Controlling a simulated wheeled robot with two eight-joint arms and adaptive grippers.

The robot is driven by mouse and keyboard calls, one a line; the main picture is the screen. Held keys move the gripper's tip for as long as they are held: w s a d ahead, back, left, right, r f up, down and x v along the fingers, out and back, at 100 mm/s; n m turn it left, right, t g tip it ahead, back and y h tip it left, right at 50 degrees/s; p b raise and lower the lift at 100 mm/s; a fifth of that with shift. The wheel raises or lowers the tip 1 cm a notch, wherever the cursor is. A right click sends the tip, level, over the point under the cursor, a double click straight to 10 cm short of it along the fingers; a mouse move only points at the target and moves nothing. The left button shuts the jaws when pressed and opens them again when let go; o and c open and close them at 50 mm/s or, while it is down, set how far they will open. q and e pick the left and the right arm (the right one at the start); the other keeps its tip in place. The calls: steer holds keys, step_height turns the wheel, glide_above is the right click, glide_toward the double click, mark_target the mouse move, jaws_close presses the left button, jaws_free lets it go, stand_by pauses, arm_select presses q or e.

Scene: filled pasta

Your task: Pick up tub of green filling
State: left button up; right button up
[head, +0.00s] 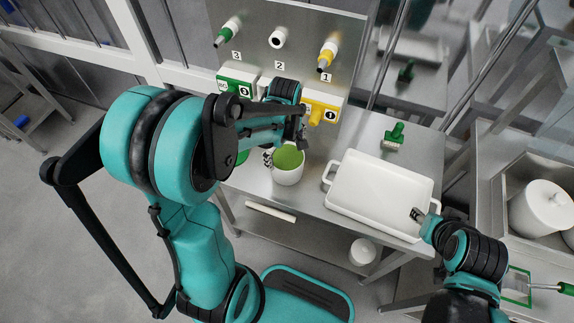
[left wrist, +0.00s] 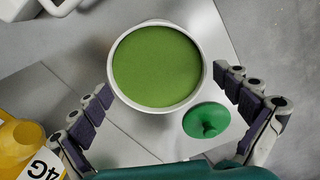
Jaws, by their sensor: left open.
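The tub of green filling (head: 288,173) is a white round tub, open at the top, standing upright on the metal table. Its smooth green filling (left wrist: 156,65) shows from above in the left wrist view. My left gripper (left wrist: 163,82) is open, with its fingers spread on either side of the tub's near part and the tub partly between them. No finger visibly touches the tub. In the head view my left arm hides part of the tub's surroundings. My right gripper (head: 419,214) is by the right edge of the white tray; its jaws are too small to read.
A green knobbed lid (left wrist: 207,120) lies beside the tub. The white tray (head: 334,192) stands right of it, with a green-handled brush (head: 394,138) behind. A yellow dispenser (head: 322,108) and a green one (head: 238,80) are at the back panel.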

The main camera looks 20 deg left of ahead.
mark_target(287, 164)
arm_select(q)
steer(key=f+b, duration=0.1)
steer(key=f, duration=0.1)
steer(key=f+b, duration=0.1)
steer(key=f, duration=0.1)
steer(key=f+b, duration=0.1)
steer(key=f, duration=0.1)
steer(key=shift+d+f, duration=0.1)
steer(key=shift+d, duration=0.15)
steer(key=c, duration=1.7)
steer(key=shift+c, duration=0.2)
